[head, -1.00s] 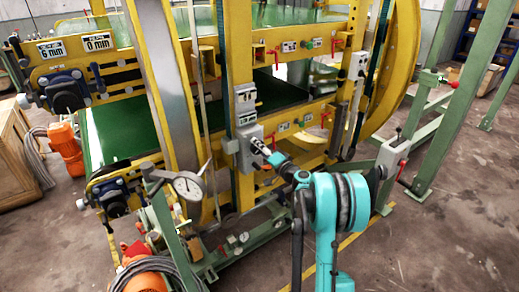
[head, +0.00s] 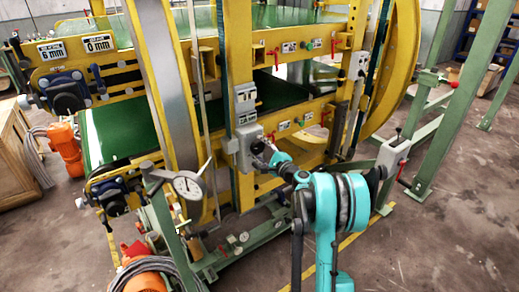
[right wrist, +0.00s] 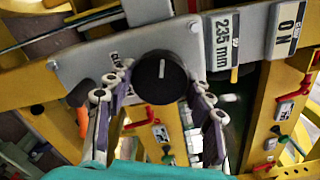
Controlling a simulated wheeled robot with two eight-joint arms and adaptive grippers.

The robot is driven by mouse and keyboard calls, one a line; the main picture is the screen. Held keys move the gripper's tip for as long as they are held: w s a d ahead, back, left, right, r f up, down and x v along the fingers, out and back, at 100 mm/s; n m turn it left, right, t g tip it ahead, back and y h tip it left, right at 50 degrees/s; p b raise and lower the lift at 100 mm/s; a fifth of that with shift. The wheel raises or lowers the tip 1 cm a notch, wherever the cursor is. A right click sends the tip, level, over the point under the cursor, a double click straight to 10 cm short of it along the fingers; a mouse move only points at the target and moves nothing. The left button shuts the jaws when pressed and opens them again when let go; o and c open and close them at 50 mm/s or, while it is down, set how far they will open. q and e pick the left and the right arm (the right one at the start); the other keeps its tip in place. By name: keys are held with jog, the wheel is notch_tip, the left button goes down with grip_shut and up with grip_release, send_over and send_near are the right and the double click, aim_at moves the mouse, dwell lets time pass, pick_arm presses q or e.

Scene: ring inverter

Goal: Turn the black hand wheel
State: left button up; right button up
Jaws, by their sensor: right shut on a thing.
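The black hand wheel (right wrist: 160,78) is a round black knob with a white line, on a grey panel. In the right wrist view its line stands nearly upright. My right gripper (right wrist: 163,86) has one finger on each side of the wheel and is shut on it. In the head view the right gripper (head: 263,151) is at the grey control box (head: 249,150) on the yellow frame, and it mostly hides the wheel. My left gripper is not in view.
A "235 mm" plate (right wrist: 222,47) and an "ON" sign (right wrist: 288,30) sit right of the wheel. Yellow beams and a green bed (head: 125,135) surround the box. Open floor lies at right.

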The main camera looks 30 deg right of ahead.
jog(key=m, duration=0.5)
jog(key=shift+m, duration=0.3)
dwell(0.4)
jog(key=o, duration=1.2)
jog(key=shift+f, duration=0.1)
jog(key=shift+c, duration=0.2)
jog(key=s, duration=1.2)
jog(key=shift+d, duration=0.45)
